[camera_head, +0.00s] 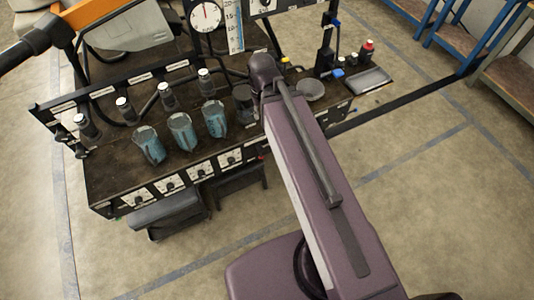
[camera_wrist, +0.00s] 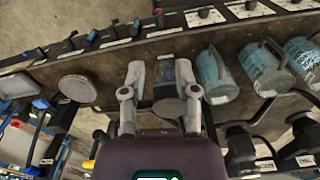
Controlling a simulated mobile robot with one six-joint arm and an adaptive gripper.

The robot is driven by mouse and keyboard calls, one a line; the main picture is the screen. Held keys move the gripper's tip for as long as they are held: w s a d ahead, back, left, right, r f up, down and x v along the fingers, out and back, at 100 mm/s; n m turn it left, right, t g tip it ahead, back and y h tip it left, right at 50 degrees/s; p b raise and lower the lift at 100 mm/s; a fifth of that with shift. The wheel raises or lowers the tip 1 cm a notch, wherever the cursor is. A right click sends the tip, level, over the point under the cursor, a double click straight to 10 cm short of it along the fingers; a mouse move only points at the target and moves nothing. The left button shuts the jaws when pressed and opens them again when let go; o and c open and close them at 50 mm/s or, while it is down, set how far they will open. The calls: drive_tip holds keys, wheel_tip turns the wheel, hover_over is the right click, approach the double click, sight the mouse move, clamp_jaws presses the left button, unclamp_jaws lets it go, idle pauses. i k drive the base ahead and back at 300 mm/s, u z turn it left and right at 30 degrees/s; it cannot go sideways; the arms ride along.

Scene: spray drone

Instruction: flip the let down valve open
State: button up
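No label reading "let down" can be made out, so I cannot tell which part is the let down valve. Candidates are a small blue handle (camera_head: 337,73) and a small yellow part (camera_head: 284,60) at the right of the bench. In the wrist view, a blue handle (camera_wrist: 40,103) shows at the left and a yellow part (camera_wrist: 88,164) at the bottom left. My gripper (camera_wrist: 160,72) is open, its two grey fingers apart above the bench. A dark cup (camera_wrist: 165,76) shows between the fingers; contact cannot be told. In the head view my arm mostly hides the gripper.
The dark bench (camera_head: 112,172) holds several blue-stained jugs (camera_head: 182,132) and a round grey disc (camera_head: 311,90). A hose rail (camera_head: 140,76), a dial gauge (camera_head: 206,16) and a red-capped bottle (camera_head: 366,50) stand behind or right. Front knobs (camera_head: 168,182) line its edge.

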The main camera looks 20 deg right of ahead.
sight(259, 148)
drive_tip(key=z, duration=1.15)
drive_tip(key=k, duration=0.9)
drive_tip(key=u, duration=0.85)
